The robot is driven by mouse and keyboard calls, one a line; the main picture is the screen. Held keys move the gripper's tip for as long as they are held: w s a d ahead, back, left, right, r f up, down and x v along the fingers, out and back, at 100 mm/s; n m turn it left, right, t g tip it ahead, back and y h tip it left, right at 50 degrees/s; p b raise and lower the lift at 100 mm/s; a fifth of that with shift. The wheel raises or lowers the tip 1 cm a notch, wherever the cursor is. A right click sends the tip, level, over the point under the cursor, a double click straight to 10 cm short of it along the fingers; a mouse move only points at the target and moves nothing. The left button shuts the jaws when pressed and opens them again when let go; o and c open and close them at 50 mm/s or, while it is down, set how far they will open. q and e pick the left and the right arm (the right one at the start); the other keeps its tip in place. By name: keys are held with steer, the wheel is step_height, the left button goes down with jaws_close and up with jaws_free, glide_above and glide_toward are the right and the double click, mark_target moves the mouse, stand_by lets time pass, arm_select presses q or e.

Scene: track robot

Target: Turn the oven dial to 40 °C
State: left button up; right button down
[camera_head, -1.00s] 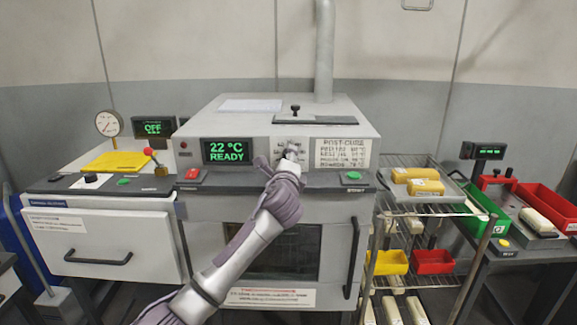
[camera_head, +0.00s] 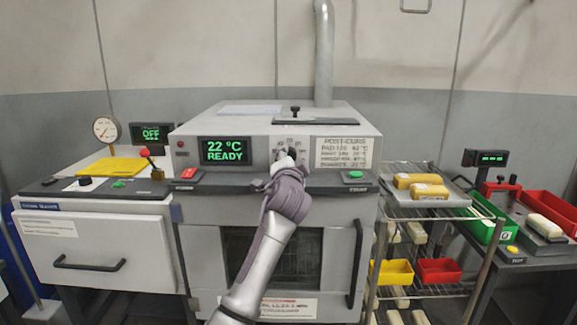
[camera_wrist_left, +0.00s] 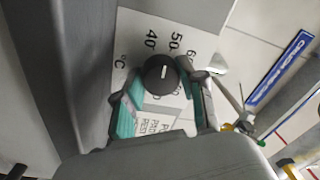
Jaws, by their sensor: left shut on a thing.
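The oven dial (camera_wrist_left: 160,75) is a round black knob with a short white line, on a pale panel printed with 40, 50, part of a 60 and °C. The line stands nearly upright in the left wrist view, toward the gap between 40 and 50; its exact reading is unclear. My left gripper (camera_wrist_left: 164,84) is shut on the dial, one finger on either side. In the head view my left gripper (camera_head: 287,160) is at the oven front and hides most of the dial. The oven display (camera_head: 226,151) reads 22 °C READY. My right gripper is not in view.
A red button (camera_head: 188,173) and a green button (camera_head: 355,175) sit on the ledge below the panel. A post-cure notice (camera_head: 343,152) is right of the dial. A wire rack (camera_head: 430,212) with trays and bins stands right; a drawer unit (camera_head: 95,250) stands left.

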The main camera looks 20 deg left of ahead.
arm_select(q)
steer(key=n, duration=0.1)
steer(key=n+b, duration=0.1)
steer(key=n, duration=0.1)
steer(key=n+b, duration=0.1)
steer(key=n, duration=0.1)
steer(key=shift+d+f+y, duration=0.1)
steer(key=shift+f+y, duration=0.15)
steer(key=shift+y, duration=0.05)
stand_by(0.4)
steer(key=o, duration=1.1)
steer(key=shift+r, duration=0.1)
steer(key=shift+o, duration=0.2)
steer(key=r+v, duration=0.1)
steer(key=v, duration=1.1)
steer(key=shift+f, duration=0.3)
